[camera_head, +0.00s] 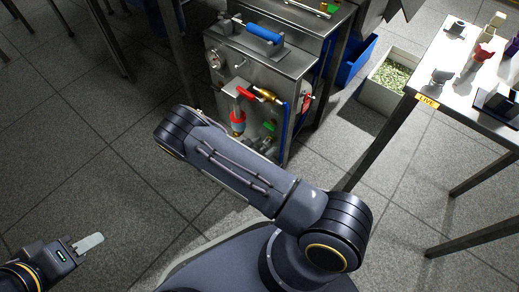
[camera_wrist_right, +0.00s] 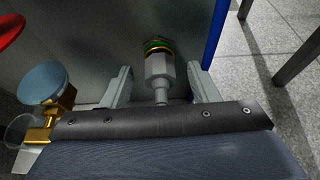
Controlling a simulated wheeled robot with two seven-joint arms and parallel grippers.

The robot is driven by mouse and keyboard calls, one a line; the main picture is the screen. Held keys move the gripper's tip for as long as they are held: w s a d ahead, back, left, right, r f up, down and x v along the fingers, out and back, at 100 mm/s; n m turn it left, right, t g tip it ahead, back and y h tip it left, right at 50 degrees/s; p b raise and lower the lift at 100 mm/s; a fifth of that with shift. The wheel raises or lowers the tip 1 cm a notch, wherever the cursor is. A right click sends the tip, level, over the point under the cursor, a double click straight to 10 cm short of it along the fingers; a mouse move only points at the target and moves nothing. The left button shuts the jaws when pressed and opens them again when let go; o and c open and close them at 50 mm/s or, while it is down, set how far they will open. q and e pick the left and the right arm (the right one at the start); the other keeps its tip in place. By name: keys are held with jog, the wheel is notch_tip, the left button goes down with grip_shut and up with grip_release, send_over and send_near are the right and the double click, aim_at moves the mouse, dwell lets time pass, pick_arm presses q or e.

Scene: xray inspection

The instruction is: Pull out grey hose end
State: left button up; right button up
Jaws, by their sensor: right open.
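The grey hose end (camera_wrist_right: 160,70), a grey hex-shaped fitting with a narrow stem, sits at a port with a green and orange ring (camera_wrist_right: 158,45) on the metal cabinet's side. My right gripper (camera_wrist_right: 161,68) is open, with one finger on each side of the fitting and a visible gap on both sides. In the head view my right arm hides most of this spot; a small green part (camera_head: 270,127) shows low on the cabinet (camera_head: 262,62). My left gripper (camera_head: 88,243) is at lower left, far from the cabinet, over the floor; its jaw opening is unclear.
A red valve handle (camera_head: 247,94), brass fitting (camera_head: 267,94) and blue hose (camera_head: 285,122) are on the cabinet front. In the wrist view a blue round knob (camera_wrist_right: 43,82) on brass is close at left. A white table (camera_head: 450,62) stands at right.

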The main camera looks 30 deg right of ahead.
grip_shut()
dwell(0.6)
jog(key=shift+s+a, duration=0.1)
jog(key=shift+a, duration=0.15)
jog(key=shift+s+a, duration=0.35)
jog(key=shift+a, duration=0.45)
jog(key=shift+s+a, duration=0.35)
jog(key=shift+a, duration=0.5)
jog(key=shift+s+a, duration=0.35)
jog(key=shift+a, duration=0.45)
jog(key=shift+a, duration=0.1)
